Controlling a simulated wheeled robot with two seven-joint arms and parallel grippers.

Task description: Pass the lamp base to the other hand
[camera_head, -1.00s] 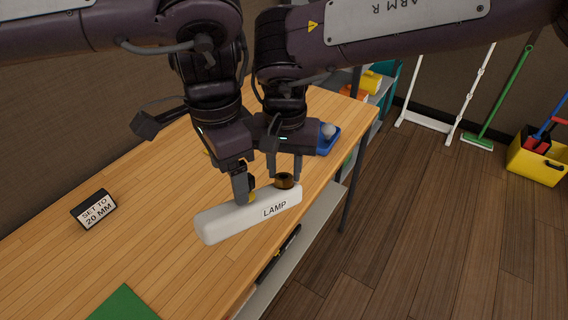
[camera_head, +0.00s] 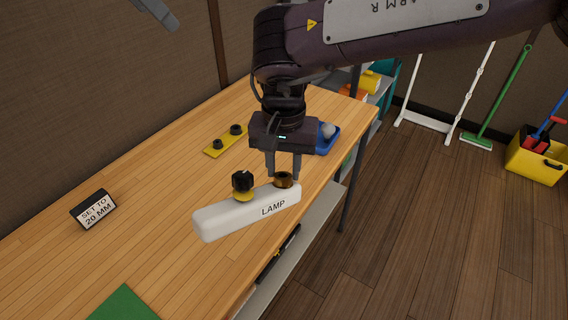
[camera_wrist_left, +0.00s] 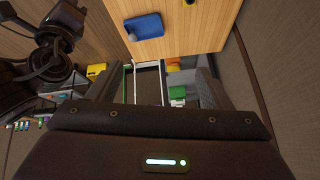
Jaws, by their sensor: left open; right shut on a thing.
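The lamp base (camera_head: 235,216) is a long white bar marked LAMP. It carries a black knob on a yellow collar (camera_head: 243,186) near its middle and a dark brass ring (camera_head: 284,180) toward its right end. My right gripper (camera_head: 283,176) points down and is shut on the lamp base at that ring.
The wooden table (camera_head: 150,210) has much free room. On it are a yellow plate with two dark knobs (camera_head: 226,141), a blue tray (camera_head: 328,139) with a grey ball, a SET TO 20 MM sign (camera_head: 94,208) and a green mat (camera_head: 124,304). A lower shelf (camera_head: 315,220) runs beneath.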

